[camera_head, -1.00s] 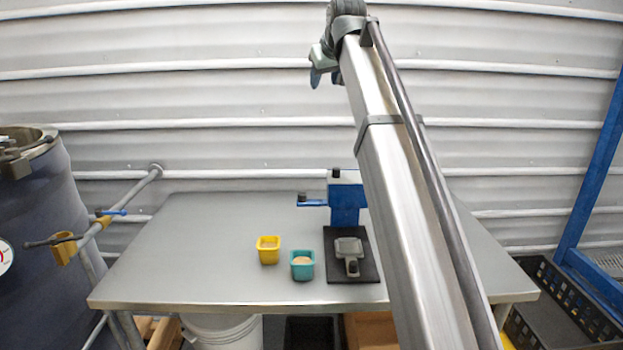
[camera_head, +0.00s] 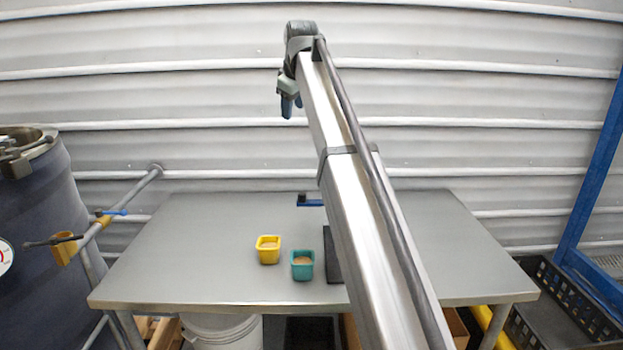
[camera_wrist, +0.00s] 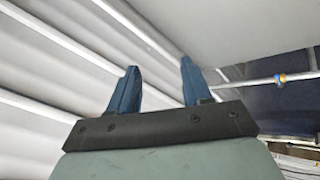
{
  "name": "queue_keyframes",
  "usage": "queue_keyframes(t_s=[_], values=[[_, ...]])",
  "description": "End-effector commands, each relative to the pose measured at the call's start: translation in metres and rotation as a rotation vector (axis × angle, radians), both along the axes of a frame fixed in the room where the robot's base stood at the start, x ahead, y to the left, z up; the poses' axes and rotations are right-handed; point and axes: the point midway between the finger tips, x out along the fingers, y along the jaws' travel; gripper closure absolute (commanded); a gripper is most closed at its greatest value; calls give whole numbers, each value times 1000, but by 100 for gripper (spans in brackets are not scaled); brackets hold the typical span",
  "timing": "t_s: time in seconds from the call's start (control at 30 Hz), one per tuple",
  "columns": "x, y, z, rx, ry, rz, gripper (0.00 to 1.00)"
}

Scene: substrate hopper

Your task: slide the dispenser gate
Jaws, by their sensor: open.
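The dispenser is mostly hidden behind my arm. A blue bar (camera_head: 313,203) with a dark knob (camera_head: 302,198) sticks out to its left above the table, and a strip of its black base (camera_head: 330,262) shows. I cannot tell the gate's position. My gripper (camera_head: 291,108) is high above the table, in front of the corrugated wall, well apart from the dispenser. In the wrist view my gripper (camera_wrist: 157,78) has its two blue fingers apart, with nothing between them.
The metal table (camera_head: 200,240) is clear on its left. A dark blue barrel (camera_head: 45,220) and a pipe rail (camera_head: 130,195) with a yellow clamp (camera_head: 64,248) stand at left. A black crate (camera_head: 575,305) and blue post (camera_head: 590,170) are at right.

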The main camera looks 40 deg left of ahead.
Motion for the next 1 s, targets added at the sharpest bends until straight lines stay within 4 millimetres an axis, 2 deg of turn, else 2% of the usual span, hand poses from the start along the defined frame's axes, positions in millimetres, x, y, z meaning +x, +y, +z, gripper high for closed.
queue_keyframes(t_s=[0.03, 0.1, 0.3, 0.4, 0.5, 0.7, 1.0], values=[[12, 6, -24, -63, 6, 39, 51], [24, 10, -59, -156, 16, 112, 51], [55, 12, -157, -396, 74, 342, 51], [64, 10, -193, -476, 108, 439, 51], [70, 8, -217, -528, 134, 511, 51], [74, 5, -237, -567, 157, 572, 51], [64, 14, -236, -568, 157, 573, 51]])
